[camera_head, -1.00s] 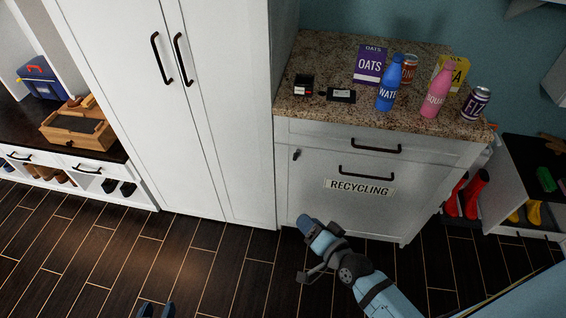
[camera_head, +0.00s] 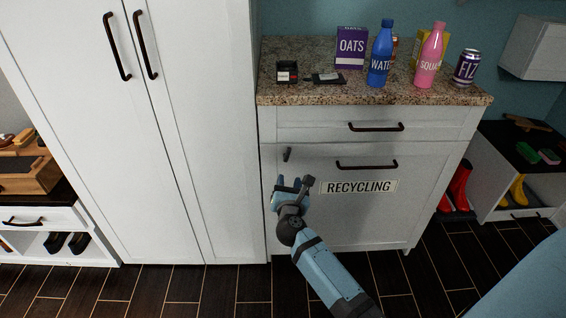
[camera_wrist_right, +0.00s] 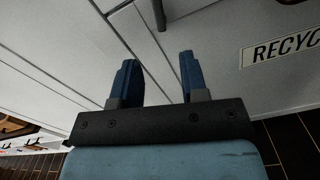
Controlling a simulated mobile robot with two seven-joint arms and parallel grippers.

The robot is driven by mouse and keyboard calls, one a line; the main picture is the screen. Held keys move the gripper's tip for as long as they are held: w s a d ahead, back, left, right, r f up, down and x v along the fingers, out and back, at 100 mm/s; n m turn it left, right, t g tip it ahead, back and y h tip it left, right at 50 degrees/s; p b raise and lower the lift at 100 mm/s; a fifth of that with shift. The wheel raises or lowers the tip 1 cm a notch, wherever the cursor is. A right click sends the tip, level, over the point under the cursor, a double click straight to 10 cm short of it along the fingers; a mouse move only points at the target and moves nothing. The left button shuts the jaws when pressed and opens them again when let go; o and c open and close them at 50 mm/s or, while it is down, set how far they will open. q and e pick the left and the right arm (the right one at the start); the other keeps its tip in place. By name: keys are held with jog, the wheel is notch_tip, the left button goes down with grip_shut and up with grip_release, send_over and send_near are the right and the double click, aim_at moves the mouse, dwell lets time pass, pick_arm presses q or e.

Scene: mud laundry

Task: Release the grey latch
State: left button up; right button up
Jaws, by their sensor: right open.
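The small grey latch (camera_head: 287,154) sits at the upper left of the recycling cabinet's lower front (camera_head: 340,225), hanging close to upright. A dark upright piece at the top of the right wrist view (camera_wrist_right: 159,14) appears to be the latch, cut off by the frame edge. My right gripper (camera_head: 292,184) is just below the latch, in front of the white panel. Its two blue fingers (camera_wrist_right: 158,62) are apart with nothing between them, pointing up towards the latch without touching it. My left gripper is not in view.
A dark handle (camera_head: 366,165) is right of the latch, above the RECYCLING label (camera_head: 358,187). A drawer handle (camera_head: 376,127) is higher. The granite counter (camera_head: 300,95) holds bottles, a can and boxes. A tall white cabinet (camera_head: 190,150) stands close on the left.

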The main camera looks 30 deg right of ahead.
aim_at(287, 157)
jog(key=b+x, duration=0.2)
jog(key=x, duration=0.9)
jog(key=shift+w, duration=0.15)
jog(key=shift+w+d, duration=0.3)
jog(key=shift+w, duration=0.2)
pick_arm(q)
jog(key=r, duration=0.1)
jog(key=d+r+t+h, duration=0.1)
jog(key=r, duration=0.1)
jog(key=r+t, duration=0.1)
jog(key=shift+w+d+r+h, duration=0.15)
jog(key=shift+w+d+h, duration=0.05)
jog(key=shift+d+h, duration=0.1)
